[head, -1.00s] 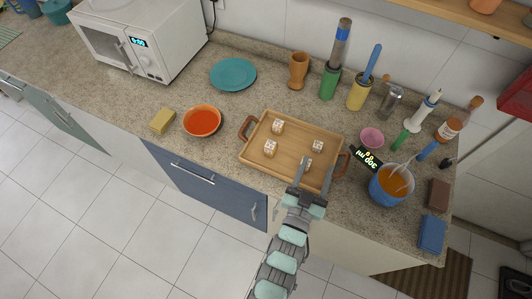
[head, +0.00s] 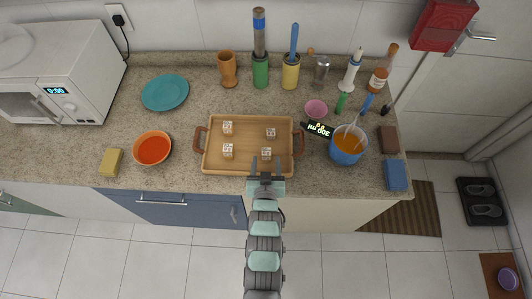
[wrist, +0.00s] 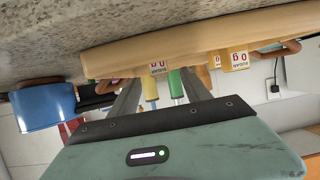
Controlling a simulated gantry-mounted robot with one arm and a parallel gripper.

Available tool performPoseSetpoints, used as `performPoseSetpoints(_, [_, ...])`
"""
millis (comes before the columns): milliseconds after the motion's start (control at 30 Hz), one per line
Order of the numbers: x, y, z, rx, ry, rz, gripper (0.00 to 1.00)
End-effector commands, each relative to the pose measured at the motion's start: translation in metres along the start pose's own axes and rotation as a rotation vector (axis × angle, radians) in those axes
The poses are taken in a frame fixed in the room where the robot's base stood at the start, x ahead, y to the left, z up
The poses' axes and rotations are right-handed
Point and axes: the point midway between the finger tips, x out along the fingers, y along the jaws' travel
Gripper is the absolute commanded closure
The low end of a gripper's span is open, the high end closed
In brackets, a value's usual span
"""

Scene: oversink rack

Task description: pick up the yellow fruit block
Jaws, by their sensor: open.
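Several small tan-yellow blocks with white labels stand on a wooden tray (head: 250,170): back left (head: 227,128), front left (head: 228,150), back right (head: 271,132) and front right (head: 266,153). I cannot tell from the head view which is the yellow fruit block. My gripper (head: 267,168) is open and empty at the tray's front edge, just in front of the front-right block. In the wrist view, which looks upside down, a labelled block (wrist: 158,68) shows between my fingers (wrist: 162,90), beyond their tips. A yellow-orange block (wrist: 237,60) shows to the right, outside the fingers.
The tray's raised rim and side handles lie close to my gripper. An orange bowl (head: 152,148) and yellow sponge (head: 111,162) lie left. Cups and bottles line the back.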

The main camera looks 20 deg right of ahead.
Motion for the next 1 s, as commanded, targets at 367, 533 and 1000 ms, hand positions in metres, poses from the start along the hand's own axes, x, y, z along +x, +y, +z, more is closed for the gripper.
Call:
performPoseSetpoints(367, [0.04,0.001,-0.003,0.002,0.003,0.001,0.44])
performPoseSetpoints(533, [0.051,0.0,-0.002,0.002,0.003,-0.001,0.44])
performPoseSetpoints(1000, [0.05,0.0,-0.002,0.002,0.003,0.0,0.67])
